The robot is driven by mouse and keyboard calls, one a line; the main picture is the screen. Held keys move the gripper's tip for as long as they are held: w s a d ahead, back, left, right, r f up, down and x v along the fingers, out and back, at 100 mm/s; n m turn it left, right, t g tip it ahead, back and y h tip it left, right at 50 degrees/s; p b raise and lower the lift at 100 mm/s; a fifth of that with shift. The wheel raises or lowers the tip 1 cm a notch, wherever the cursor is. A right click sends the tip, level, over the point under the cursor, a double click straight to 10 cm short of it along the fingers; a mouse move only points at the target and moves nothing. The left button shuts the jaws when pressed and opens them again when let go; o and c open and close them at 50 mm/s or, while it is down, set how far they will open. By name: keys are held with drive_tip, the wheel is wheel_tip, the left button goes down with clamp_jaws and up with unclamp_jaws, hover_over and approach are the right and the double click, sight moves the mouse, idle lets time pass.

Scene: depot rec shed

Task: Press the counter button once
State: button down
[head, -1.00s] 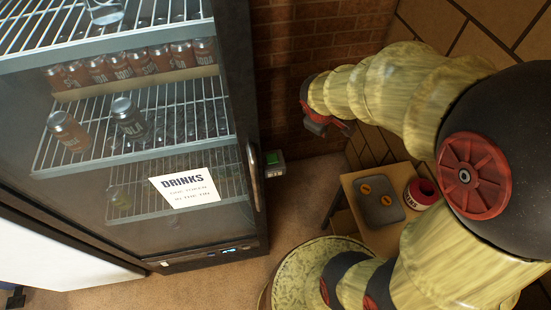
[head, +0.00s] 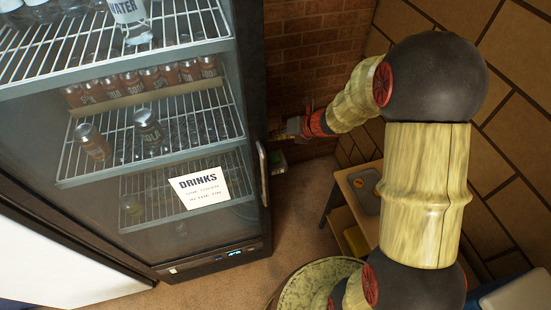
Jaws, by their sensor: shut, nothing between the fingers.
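A small grey box with a green button (head: 278,158) sits low beside the right side of the drinks fridge, near the brick wall. It is the only button I can make out, and its upper part is partly hidden. My gripper (head: 277,133) is shut and empty. It reaches left from the end of my arm and shows just above the box in the head view. I cannot tell how far it is from the button in depth, or whether it touches anything.
The glass-fronted fridge (head: 252,195) with cans and a DRINKS sign (head: 199,187) fills the left; its vertical handle (head: 263,172) is close to the box. A wooden table (head: 344,190) with a grey tray (head: 367,204) stands at right, partly behind my arm. Carpet (head: 290,225) lies between.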

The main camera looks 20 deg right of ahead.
sight(276, 156)
idle(0.3)
wheel_tip(276, 156, down, 9)
drive_tip(key=b, duration=0.7)
drive_tip(key=shift+r, duration=0.1)
drive_tip(key=shift+b, duration=0.3)
idle(0.9)
drive_tip(key=shift+f+b, duration=0.35)
drive_tip(key=shift+f, duration=0.05)
